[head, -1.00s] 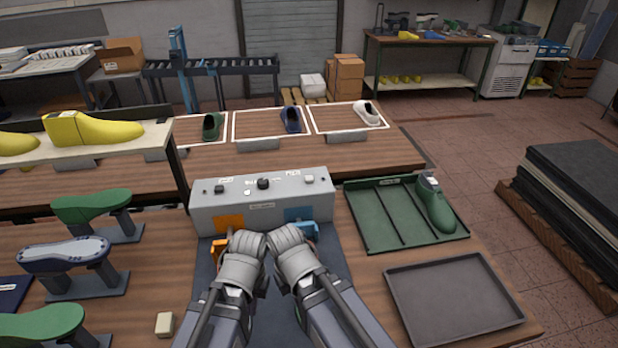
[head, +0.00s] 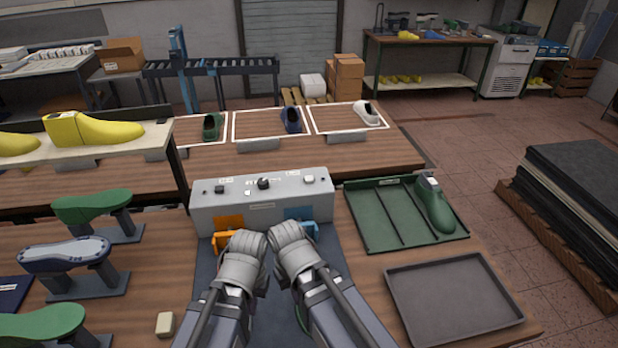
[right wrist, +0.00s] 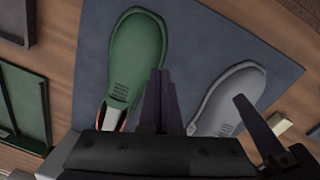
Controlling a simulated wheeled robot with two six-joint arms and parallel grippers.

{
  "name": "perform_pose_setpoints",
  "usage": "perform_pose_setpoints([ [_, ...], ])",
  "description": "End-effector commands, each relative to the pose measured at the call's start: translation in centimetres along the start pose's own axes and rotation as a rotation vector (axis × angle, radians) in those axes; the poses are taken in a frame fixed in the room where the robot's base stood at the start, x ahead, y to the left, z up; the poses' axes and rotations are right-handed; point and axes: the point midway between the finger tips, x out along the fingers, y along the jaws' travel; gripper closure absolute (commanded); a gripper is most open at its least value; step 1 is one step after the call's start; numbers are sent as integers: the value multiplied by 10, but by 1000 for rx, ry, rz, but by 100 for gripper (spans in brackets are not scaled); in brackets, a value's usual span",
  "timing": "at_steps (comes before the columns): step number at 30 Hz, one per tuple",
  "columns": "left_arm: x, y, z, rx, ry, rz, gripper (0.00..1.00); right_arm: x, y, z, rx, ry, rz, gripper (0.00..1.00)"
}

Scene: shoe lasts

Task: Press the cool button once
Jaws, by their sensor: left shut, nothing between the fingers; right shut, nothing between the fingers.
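The grey control box (head: 262,206) stands on the bench in front of me. Its top carries a dark button (head: 219,189) at left, a black knob (head: 263,184) in the middle and a pale button (head: 308,179) at right. The labels are too small to read, so I cannot tell which is the cool button. The right fingers (right wrist: 165,100) are together and empty.
A green divided tray (head: 375,220) and an empty grey tray (head: 450,295) are at right. Shoe lasts on stands (head: 90,285) are at left.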

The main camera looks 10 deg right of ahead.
Motion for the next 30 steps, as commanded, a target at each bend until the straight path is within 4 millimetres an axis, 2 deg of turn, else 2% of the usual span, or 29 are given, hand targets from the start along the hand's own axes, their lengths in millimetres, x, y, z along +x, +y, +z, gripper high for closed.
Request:
perform_pose_setpoints([
  [1,-6,-1,0,-1,0,0,100,-6,4,-17,12,17,-19,100],
  [8,-28,-3,2,-3,0,1,100,-32,25,-102,86,147,-157,100],
  [14,-44,-4,3,-5,0,1,100,-57,57,-173,165,276,-264,100],
  [20,-60,-6,4,-7,0,1,100,-85,101,-236,251,405,-351,100],
  [24,-70,-6,4,-8,0,2,100,-106,138,-274,314,495,-400,100],
  [30,-82,-8,5,-10,0,2,100,-131,190,-317,398,608,-453,100],
])
